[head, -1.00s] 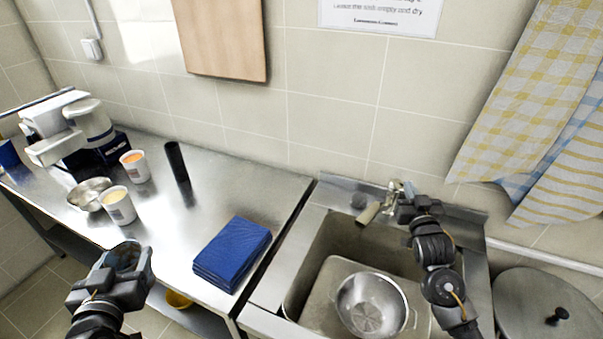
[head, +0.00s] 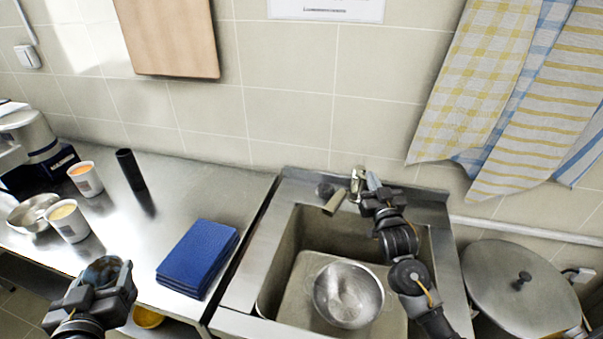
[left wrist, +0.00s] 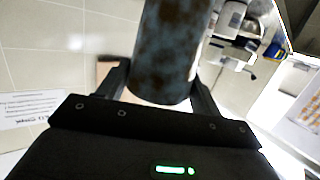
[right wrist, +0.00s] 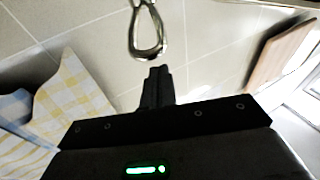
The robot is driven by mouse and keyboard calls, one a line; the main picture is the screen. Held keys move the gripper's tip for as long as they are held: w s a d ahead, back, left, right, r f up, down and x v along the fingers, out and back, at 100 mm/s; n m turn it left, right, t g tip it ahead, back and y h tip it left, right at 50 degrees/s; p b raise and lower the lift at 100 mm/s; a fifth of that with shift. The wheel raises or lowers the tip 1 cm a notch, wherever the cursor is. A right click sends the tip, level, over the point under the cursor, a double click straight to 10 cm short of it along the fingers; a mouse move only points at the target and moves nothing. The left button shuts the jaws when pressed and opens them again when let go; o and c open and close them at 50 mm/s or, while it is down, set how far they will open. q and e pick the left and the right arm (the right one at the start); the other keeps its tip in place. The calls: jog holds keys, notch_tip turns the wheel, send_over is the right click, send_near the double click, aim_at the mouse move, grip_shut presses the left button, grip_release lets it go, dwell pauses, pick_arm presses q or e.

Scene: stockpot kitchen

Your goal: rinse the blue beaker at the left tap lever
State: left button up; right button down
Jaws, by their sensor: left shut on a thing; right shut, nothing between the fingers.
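My left gripper (head: 104,286) is shut on the beaker (head: 103,270), in front of the counter's front edge. In the left wrist view the beaker (left wrist: 168,50) shows blue-grey with brown blotches, between the two fingers. My right gripper (head: 380,197) is shut and empty, close to the tap (head: 357,183) at the back of the sink. In the right wrist view the shut fingertips (right wrist: 157,75) point at a looped metal lever (right wrist: 147,35), with a small gap in the picture. Whether they touch it I cannot tell. The spout (head: 334,201) points over the basin, left of the right gripper.
A metal bowl (head: 348,294) sits in the sink (head: 283,268). Folded blue cloths (head: 198,257), two cups (head: 69,221) (head: 86,179), a small steel bowl (head: 33,213) and a black cylinder (head: 130,170) stand on the counter. A lidded pot (head: 490,290) is at right.

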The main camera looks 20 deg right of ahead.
pick_arm(q)
jog(key=shift+w+f, duration=0.1)
jog(key=shift+f, duration=0.15)
pick_arm(e)
jog(key=shift+a+f, duration=0.1)
jog(key=shift+f, duration=0.3)
pick_arm(q)
jog(key=shift+w+d+r, duration=0.1)
jog(key=shift+w+r, duration=0.05)
pick_arm(e)
notch_tip(320, 180, up, 5)
jog(key=p, duration=0.5)
pick_arm(q)
jog(key=d+r+b, duration=0.1)
jog(key=b, duration=0.2)
jog(key=shift+w+r, duration=0.15)
jog(key=shift+w, duration=0.25)
pick_arm(e)
jog(key=v, duration=0.9)
jog(key=shift+s+f, duration=0.2)
